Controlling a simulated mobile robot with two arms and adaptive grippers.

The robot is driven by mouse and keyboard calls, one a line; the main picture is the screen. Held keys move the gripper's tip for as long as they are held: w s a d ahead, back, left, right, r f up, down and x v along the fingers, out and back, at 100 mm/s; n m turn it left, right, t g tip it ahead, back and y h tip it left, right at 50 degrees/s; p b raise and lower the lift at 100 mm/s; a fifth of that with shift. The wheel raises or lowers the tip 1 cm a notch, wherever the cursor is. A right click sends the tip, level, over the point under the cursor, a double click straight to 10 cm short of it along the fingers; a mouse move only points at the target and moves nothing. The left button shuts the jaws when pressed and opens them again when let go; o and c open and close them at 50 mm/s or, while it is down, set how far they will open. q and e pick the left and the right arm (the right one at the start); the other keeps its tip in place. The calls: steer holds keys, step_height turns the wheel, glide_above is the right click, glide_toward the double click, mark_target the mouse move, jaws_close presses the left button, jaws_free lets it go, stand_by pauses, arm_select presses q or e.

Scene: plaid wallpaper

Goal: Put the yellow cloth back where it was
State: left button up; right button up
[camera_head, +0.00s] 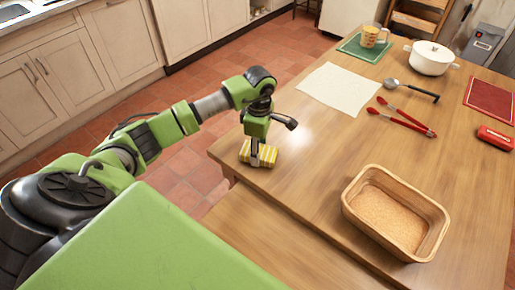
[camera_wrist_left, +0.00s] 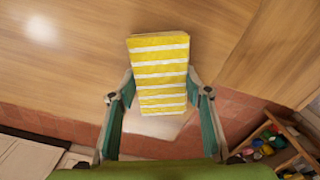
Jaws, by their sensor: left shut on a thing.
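The yellow cloth (camera_head: 264,153) is a folded block with white stripes at the left corner of the wooden table. My left gripper (camera_head: 257,150) comes down on it from above. In the left wrist view the cloth (camera_wrist_left: 161,75) lies between the two fingers of my left gripper (camera_wrist_left: 159,98), which is shut on it. The cloth is at the table edge; whether it touches the tabletop is hard to tell. My right gripper is not in view.
A wicker basket (camera_head: 357,207) stands at the front of the table (camera_head: 300,190). Red tongs (camera_head: 405,118), a ladle (camera_head: 410,90), a cream cloth (camera_head: 340,88), a white pot (camera_head: 430,60), a measuring cup (camera_head: 371,36) on a green mat (camera_head: 352,48), a red mat (camera_head: 490,98) and a red case (camera_head: 495,137) lie farther back.

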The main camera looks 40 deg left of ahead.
arm_select(q)
steer(key=shift+f, duration=0.15)
steer(key=o, duration=0.9)
steer(key=shift+w, duration=0.1)
steer(key=shift+o, duration=1.2)
steer(key=shift+f, duration=0.1)
steer(key=shift+r, duration=0.4)
step_height(320, 180, up, 12)
steer(key=b, duration=0.1)
steer(key=shift+f+b, duration=0.2)
steer(key=shift+b, duration=0.1)
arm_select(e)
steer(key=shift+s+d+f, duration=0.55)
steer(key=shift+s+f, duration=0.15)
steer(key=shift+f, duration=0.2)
